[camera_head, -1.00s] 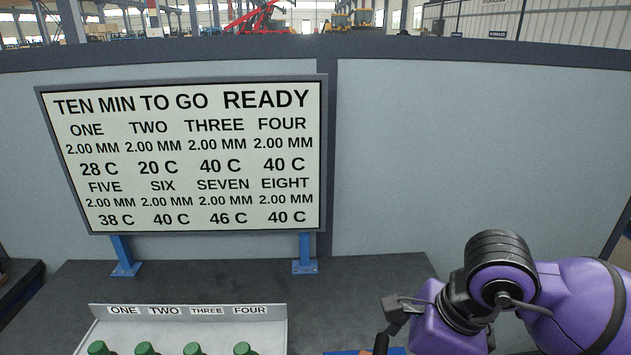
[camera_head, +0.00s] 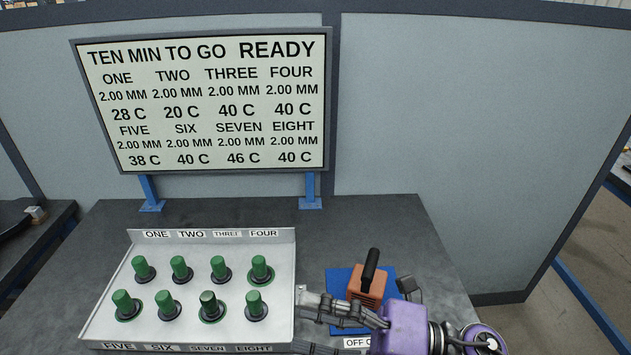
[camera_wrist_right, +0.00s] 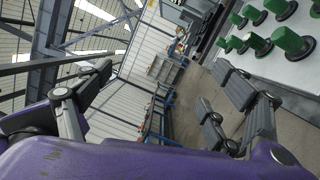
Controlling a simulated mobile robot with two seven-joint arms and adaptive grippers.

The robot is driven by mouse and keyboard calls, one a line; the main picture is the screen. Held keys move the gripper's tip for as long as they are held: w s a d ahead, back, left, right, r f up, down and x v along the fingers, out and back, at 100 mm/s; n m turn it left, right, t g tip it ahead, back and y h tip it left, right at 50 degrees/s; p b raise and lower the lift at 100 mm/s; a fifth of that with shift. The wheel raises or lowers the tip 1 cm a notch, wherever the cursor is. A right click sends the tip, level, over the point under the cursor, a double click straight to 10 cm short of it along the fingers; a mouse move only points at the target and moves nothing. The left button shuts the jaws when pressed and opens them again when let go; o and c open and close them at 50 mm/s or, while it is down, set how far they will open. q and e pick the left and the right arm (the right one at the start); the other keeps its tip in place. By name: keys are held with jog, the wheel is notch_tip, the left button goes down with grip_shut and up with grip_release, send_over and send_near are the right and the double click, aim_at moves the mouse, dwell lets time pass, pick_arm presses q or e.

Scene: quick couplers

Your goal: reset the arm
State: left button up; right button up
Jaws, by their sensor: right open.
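My right arm, purple with dark grey fingers, comes in at the lower right of the head view. Its right gripper (camera_head: 303,321) is open and empty, with the fingers pointing left at the right edge of the white tray (camera_head: 289,260). I cannot tell whether a finger touches the tray. The wrist view shows the two fingers wide apart with nothing between them (camera_wrist_right: 165,85). My left gripper is not in view.
Several green couplers (camera_head: 170,305) stand in two rows in the tray. An orange block (camera_head: 366,290) with a black handle is on a blue mat (camera_head: 341,281), close behind my right gripper. A READY board (camera_head: 210,103) stands behind. The dark table (camera_head: 370,222) is clear at the back right.

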jog(key=w+d+f+m+t+h, duration=0.35)
jog(key=m+t, duration=0.25)
jog(key=m, duration=0.2)
jog(key=w+d+f+m+t+h, duration=0.2)
jog(key=d+m+t+h, duration=0.1)
jog(key=d+m+t, duration=0.4)
jog(key=s+d+f+m+h+p, duration=0.1)
jog(key=d+f+m+h, duration=0.5)
jog(key=f+m, duration=0.5)
jog(key=s+d+f+m+g+h, duration=0.2)
jog(key=s+f+m+g+h, duration=0.1)
jog(key=s+f, duration=0.6)
jog(key=s+d+f+m+g+h, duration=0.2)
jog(key=s+f+m, duration=0.4)
jog(key=s+f, duration=0.3)
jog(key=f+g+h+p, duration=0.1)
jog(key=g, duration=0.1)
jog(key=shift+g, duration=0.4)
jog(key=shift+f, duration=0.1)
